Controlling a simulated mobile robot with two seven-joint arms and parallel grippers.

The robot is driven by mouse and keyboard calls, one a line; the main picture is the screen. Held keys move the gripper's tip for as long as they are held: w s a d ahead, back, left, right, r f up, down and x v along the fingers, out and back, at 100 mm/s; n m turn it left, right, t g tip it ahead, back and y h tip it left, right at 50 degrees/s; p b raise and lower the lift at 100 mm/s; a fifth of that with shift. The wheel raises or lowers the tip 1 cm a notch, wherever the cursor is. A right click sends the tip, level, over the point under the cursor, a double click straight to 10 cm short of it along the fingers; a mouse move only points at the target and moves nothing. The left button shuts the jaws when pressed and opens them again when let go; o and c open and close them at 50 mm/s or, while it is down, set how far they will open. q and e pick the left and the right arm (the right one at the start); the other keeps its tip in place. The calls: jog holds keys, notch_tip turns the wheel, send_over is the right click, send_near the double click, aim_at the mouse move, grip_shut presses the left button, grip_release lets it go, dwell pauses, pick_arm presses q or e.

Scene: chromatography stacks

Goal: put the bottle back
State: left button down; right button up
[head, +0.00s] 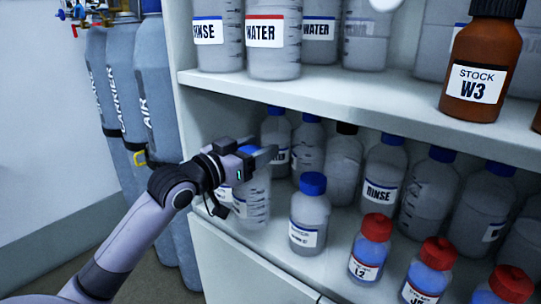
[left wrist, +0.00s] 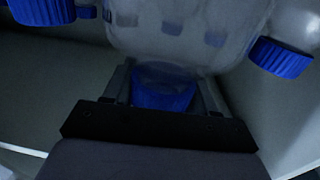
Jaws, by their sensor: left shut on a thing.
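The bottle (head: 254,203) is clear with graduation marks and part of a label showing. It is at the left end of the lower shelf (head: 270,252), near the front edge, and looks upright. My left gripper (head: 262,157) is shut on it at the top. In the left wrist view its blue cap (left wrist: 163,90) sits between the two fingers, with the clear body (left wrist: 185,30) beyond. I cannot tell whether its base touches the shelf. My right gripper is not in view.
A blue-capped bottle (head: 310,214) stands close to the right of the held one. Other blue-capped bottles (head: 276,138) stand behind. Red-capped bottles (head: 370,248) stand at the front right. The upper shelf (head: 330,92) is overhead, and gas cylinders (head: 150,95) stand left of the cabinet.

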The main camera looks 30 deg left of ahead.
aim_at(252, 188)
pick_arm(q)
jog(key=w+f, duration=0.3)
jog(key=w, duration=0.1)
jog(key=shift+w+d+f, duration=0.1)
jog(key=shift+d, duration=0.25)
jog(key=shift+f, duration=0.15)
jog(key=shift+c, duration=1.7)
grip_release()
jog(key=shift+f, duration=0.15)
jog(key=s, duration=0.3)
jog(key=s+a, duration=0.1)
jog(key=s, duration=0.6)
jog(key=shift+a+b, duration=0.2)
jog(key=shift+b, duration=0.2)
jog(key=shift+s+a, duration=0.15)
jog(key=shift+s, duration=0.8)
